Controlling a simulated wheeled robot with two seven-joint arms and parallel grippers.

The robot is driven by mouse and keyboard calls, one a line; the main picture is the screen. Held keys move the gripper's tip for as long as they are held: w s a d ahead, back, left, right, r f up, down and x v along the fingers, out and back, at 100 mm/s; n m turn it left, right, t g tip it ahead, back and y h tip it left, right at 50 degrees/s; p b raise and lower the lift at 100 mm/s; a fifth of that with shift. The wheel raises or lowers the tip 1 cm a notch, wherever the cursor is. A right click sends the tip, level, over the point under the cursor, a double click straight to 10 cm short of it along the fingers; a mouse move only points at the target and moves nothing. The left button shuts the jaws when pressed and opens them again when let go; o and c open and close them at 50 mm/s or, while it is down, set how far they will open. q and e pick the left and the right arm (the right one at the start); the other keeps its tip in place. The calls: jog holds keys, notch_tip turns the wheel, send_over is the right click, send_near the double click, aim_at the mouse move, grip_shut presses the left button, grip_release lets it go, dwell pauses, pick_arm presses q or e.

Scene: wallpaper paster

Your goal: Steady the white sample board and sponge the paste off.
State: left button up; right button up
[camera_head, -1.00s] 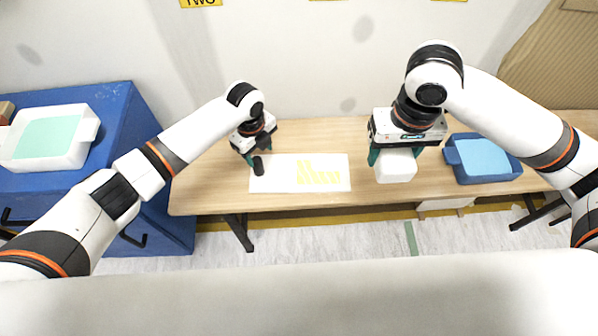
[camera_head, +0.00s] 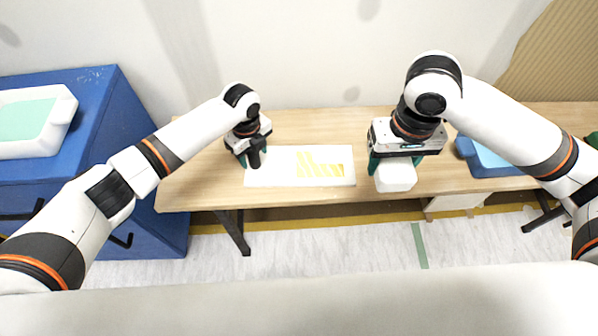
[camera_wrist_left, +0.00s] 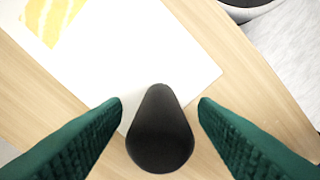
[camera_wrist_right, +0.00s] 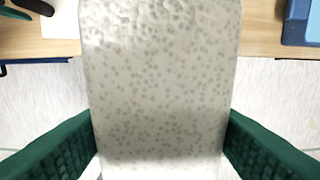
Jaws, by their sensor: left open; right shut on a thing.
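The white sample board (camera_head: 275,168) lies flat on the table, with yellow paste strips (camera_head: 320,168) on its right half. It also shows in the left wrist view (camera_wrist_left: 130,45), paste at the upper left. A black rounded handle-like piece (camera_wrist_left: 160,135) is at the board's edge. My left gripper (camera_head: 255,160) is at the board's left end, open, its green fingers on either side of the black piece and apart from it. My right gripper (camera_head: 392,170) is shut on a white speckled sponge (camera_wrist_right: 160,90), right of the board. The sponge's underside contact is not clear.
A blue tray with a light blue inside (camera_head: 485,170) stands at the table's right. A white tray with a pale green inside (camera_head: 62,115) sits on a blue cabinet (camera_head: 110,120) at left. Bare wooden table (camera_head: 310,125) lies behind the board.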

pick_arm(q)
jog(key=shift+f+b, duration=0.85)
jog(key=shift+f, duration=0.55)
pick_arm(e)
jog(key=shift+f, duration=1.45)
jog(key=shift+r, duration=0.1)
pick_arm(q)
grip_shut()
grip_release()
